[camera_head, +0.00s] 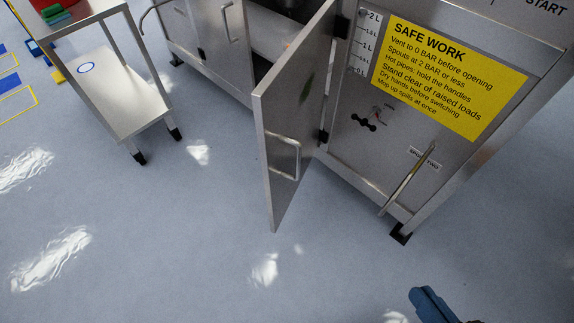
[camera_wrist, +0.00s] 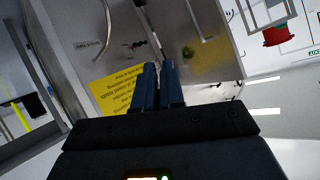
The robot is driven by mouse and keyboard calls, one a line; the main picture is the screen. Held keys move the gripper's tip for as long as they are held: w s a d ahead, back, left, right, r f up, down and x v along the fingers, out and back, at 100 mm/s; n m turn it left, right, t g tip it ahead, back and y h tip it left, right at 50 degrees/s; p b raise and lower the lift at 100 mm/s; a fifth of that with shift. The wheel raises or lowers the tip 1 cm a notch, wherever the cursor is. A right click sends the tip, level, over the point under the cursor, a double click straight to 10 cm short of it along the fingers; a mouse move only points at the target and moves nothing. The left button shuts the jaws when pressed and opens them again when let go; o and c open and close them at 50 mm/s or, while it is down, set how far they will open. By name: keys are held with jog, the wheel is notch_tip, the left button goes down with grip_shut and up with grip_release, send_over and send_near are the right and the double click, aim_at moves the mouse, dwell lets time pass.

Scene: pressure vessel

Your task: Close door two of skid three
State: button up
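A steel cabinet door (camera_head: 290,110) stands swung open in the middle of the head view, sticking out toward me, with a bar handle (camera_head: 285,157) on its face. The dark cabinet opening lies behind it, mostly hidden. In the wrist view a steel panel with a bar handle, likely this door (camera_wrist: 210,55), is beyond the fingers. I see no door or skid number. My gripper (camera_head: 424,294) is at the bottom right of the head view, well apart from the door. Its blue fingers (camera_wrist: 158,68) lie close together in the wrist view, with nothing between them.
A yellow safety sign (camera_head: 450,75) is on the fixed panel right of the door; a spout pipe (camera_head: 408,180) sticks out below it. Another cabinet door (camera_head: 212,35) is left. A steel cart (camera_head: 105,90) stands at the left. The floor before the door is clear.

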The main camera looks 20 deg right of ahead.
jog(key=w+f, duration=0.1)
jog(key=f, duration=0.1)
jog(key=w+f+m+b, duration=0.1)
jog(key=w+f, duration=0.1)
jog(key=f, duration=0.1)
jog(key=w+f+m+g+y, duration=0.1)
jog(key=f, duration=0.2)
jog(key=shift+w+d+f+b, duration=0.2)
jog(key=shift+w+d+b, duration=0.05)
jog(key=shift+w+b, duration=0.1)
grip_shut()
jog(key=m+y+b, duration=0.2)
jog(key=y+b, duration=0.5)
jog(key=y, duration=0.6)
send_near(273, 162)
jog(key=x, duration=0.7)
jog(key=shift+s+r+b, duration=0.1)
jog(key=shift+r+b, duration=0.1)
jog(key=shift+b, duration=0.2)
